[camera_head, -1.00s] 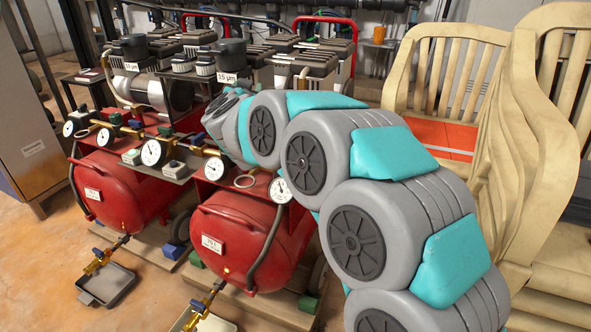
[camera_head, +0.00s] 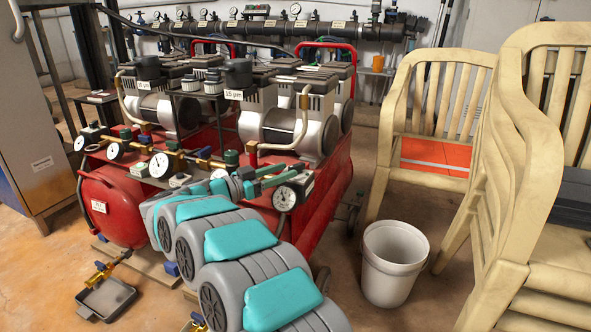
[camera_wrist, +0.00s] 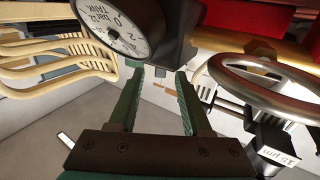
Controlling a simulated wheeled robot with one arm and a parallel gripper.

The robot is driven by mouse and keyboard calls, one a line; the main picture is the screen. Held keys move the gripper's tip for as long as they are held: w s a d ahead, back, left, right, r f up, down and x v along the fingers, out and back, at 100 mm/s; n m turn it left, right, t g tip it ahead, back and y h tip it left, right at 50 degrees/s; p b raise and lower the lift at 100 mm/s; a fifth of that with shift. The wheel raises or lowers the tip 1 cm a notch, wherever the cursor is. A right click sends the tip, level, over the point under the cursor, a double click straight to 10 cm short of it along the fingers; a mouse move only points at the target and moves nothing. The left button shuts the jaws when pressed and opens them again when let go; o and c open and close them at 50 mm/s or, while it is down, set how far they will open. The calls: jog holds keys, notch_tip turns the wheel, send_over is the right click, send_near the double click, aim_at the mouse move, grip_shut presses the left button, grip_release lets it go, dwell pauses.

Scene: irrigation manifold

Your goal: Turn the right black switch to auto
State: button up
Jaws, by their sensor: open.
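In the head view my gripper (camera_head: 298,172) reaches over the right red compressor's front, close above a round white gauge (camera_head: 285,197). In the wrist view the two dark green fingers of my gripper (camera_wrist: 160,74) are apart with nothing held between them. The gauge, marked bar and TANK, also shows at the top of the wrist view (camera_wrist: 112,22), with a dark housing (camera_wrist: 178,32) beside it, just beyond the fingertips. A small dark box with a pale face (camera_head: 307,183) sits beside the gauge in the head view. I cannot make out the right black switch or its setting.
The left red tank (camera_head: 115,205) carries more gauges and brass fittings. A white bucket (camera_head: 394,262) and stacked beige chairs (camera_head: 510,190) stand to the right. Some floor is clear around the bucket.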

aim_at(289, 169)
jog(key=shift+x, duration=2.25)
grip_shut()
